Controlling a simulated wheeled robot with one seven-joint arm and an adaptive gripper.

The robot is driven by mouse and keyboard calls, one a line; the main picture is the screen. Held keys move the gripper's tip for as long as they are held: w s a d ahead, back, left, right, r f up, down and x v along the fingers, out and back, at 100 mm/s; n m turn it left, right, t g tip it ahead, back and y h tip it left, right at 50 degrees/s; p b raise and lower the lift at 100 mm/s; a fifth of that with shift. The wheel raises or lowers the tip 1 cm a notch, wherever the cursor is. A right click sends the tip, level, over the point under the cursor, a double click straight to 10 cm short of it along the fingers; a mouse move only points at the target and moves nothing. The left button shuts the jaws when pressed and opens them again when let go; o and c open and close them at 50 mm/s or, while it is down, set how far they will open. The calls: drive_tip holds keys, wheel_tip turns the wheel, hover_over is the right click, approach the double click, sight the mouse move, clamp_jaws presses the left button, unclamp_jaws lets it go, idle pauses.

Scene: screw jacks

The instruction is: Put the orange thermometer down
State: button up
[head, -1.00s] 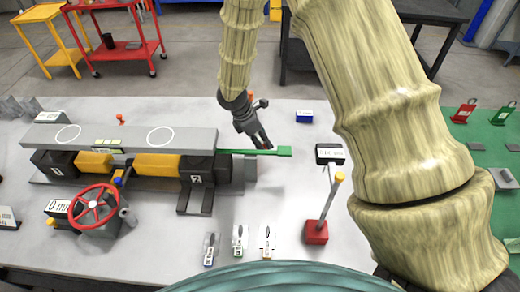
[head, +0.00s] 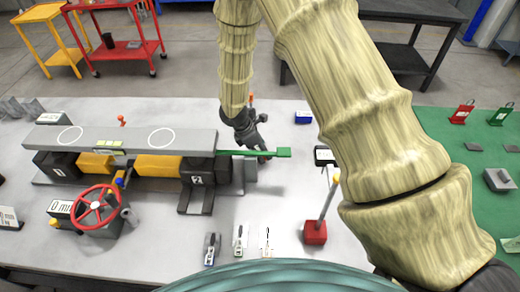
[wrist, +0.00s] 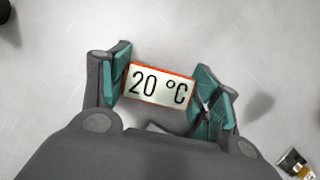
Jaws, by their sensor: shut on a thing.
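The orange thermometer (wrist: 158,85) shows in the wrist view as a small plate with an orange rim and a white face reading 20 °C. My gripper (wrist: 160,88) is shut on it, with teal pads at its left and right edges. In the head view my gripper (head: 262,153) is over the grey table behind the green strip, right of the long jack assembly. The thermometer cannot be made out clearly there. Its height above the table is hard to tell.
Small tools lie in front. Table between is clear.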

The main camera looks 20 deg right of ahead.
drive_tip(key=shift+f, duration=0.15)
drive_tip(key=o, duration=0.8)
drive_tip(key=shift+o, duration=0.2)
